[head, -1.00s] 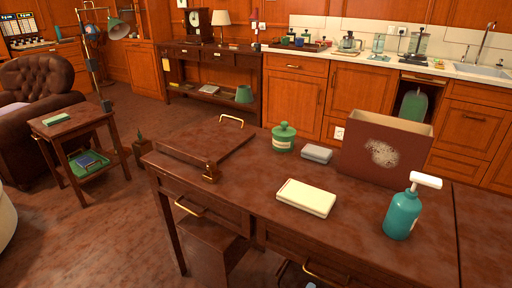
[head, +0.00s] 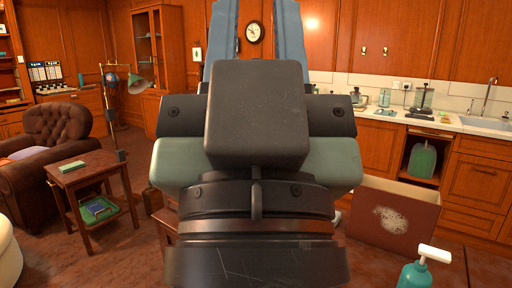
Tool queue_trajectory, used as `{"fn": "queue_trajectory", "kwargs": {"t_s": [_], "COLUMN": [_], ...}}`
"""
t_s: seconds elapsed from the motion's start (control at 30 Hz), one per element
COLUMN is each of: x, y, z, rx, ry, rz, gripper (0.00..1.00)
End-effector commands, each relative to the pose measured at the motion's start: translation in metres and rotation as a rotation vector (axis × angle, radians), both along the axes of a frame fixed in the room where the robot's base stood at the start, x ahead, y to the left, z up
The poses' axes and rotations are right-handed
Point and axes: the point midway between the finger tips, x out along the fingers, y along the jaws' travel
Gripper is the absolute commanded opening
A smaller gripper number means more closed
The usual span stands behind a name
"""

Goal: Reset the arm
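My arm rises large in the middle of the head view, close to the camera, and hides much of the table and the room behind it. My gripper (head: 255,8) points up at the top of the frame. Its two blue fingers stand apart, with the wall and a round clock showing in the gap between them. The finger ends run out at the top edge. I see nothing held between the visible parts of the fingers.
A small side table (head: 84,174) and a leather armchair (head: 48,135) are at the left. A counter with a sink (head: 486,123) runs along the back right.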

Motion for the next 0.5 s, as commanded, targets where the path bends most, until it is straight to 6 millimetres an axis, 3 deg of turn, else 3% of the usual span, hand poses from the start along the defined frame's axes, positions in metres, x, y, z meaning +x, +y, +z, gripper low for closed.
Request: {"fn": "queue_trajectory", "kwargs": {"t_s": [0.03, 0.5], "x": [0.0, 0.002], "y": [0.0, 0.001], "z": [0.035, 0.177], "rx": [-0.001, -0.001], "ry": [0.001, 0.005], "rz": [-0.001, -0.001], "gripper": [0.28, 0.28]}}
